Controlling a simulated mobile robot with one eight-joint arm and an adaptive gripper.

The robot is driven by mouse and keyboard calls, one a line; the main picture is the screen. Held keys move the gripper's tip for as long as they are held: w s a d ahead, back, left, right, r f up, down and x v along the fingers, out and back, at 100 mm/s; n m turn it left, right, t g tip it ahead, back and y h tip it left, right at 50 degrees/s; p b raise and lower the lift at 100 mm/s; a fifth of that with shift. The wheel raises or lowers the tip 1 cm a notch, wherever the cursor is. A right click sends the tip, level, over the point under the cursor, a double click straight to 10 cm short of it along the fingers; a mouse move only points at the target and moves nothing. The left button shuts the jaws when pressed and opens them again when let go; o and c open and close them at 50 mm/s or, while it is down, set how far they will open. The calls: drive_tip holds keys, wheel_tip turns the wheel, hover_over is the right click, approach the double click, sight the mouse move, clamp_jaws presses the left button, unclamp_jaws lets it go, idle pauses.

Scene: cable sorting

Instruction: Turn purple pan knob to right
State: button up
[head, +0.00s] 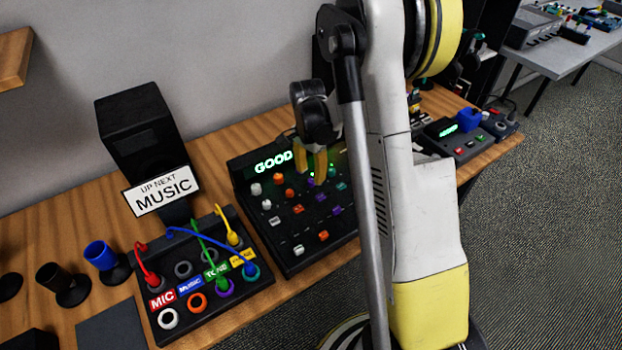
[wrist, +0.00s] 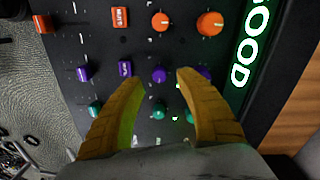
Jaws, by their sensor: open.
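In the wrist view the purple row on the black mixer holds a small purple knob (wrist: 159,75) with a white mark near it, between my gripper's fingertips. A larger purple knob (wrist: 204,72) is partly hidden behind the right finger. A purple button (wrist: 125,68) and another purple piece (wrist: 84,73) lie to the left. My gripper (wrist: 157,82) is open, its yellow fingers either side of the small knob; I cannot tell if they touch it. In the head view my gripper (head: 311,172) is over the upper part of the mixer (head: 290,248), beside its "GOOD" display.
Orange knobs (wrist: 160,21) and teal knobs (wrist: 159,111) flank the purple row closely. In the head view a cable box (head: 172,338) with plugged coloured cables stands left of the mixer. A dark box with a "MUSIC" sign (head: 163,192) stands behind it.

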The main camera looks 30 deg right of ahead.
sight(309, 179)
wheel_tip(309, 179, up, 9)
drive_tip(key=shift+w, duration=0.2)
drive_tip(key=shift+a, duration=0.1)
idle(0.4)
